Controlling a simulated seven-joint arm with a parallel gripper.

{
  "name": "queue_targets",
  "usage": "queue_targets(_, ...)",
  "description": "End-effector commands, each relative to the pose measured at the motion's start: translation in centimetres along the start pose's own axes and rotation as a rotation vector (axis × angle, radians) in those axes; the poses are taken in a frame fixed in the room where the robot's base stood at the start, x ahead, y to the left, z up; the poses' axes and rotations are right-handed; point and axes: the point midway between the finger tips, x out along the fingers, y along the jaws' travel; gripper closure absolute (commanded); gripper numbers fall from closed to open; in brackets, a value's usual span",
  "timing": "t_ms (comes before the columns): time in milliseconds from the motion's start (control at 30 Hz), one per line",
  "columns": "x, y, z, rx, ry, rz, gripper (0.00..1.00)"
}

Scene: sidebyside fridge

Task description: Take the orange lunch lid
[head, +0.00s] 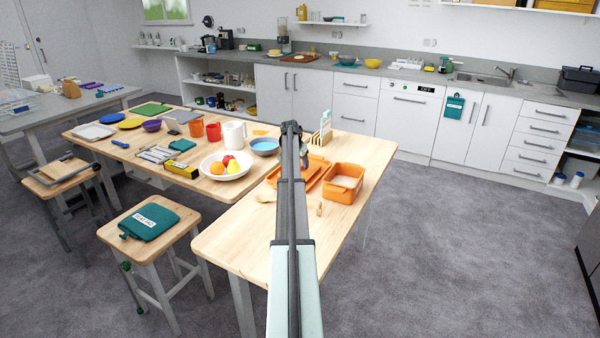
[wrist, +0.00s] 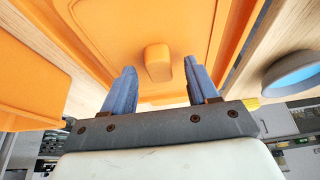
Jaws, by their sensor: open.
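The orange lunch lid (head: 316,172) lies on the wooden table, partly hidden behind my arm in the head view. In the wrist view the lid (wrist: 205,18) fills the upper middle, with a raised rim and a small orange knob (wrist: 158,64). My gripper (wrist: 160,70) is open, with its two blue fingers apart on either side of the knob in the picture. I cannot tell whether they touch it. The open orange lunch box (head: 343,186) stands just right of the lid in the head view, with something pale inside.
A blue bowl (head: 264,147) stands beyond the lid, with a white fruit bowl (head: 211,172) to its left. A white pitcher (head: 234,134) and a wooden rack with upright slats (head: 326,132) stand at the back. The table's near right part (head: 345,222) is mostly clear.

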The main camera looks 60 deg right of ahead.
Motion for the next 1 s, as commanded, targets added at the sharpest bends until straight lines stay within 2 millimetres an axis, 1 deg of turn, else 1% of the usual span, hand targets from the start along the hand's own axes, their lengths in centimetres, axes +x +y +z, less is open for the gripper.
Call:
queue_targets(67, 0.39, -0.01, 0.0, 0.0, 0.0, 0.0, 0.41)
queue_targets(267, 0.36, -0.01, 0.01, 0.0, 0.001, -0.001, 0.42)
queue_targets(867, 0.32, -0.03, 0.02, 0.0, 0.0, 0.0, 1.0)
queue_targets(1000, 0.31, -0.03, 0.01, 0.0, 0.001, -0.001, 1.0)
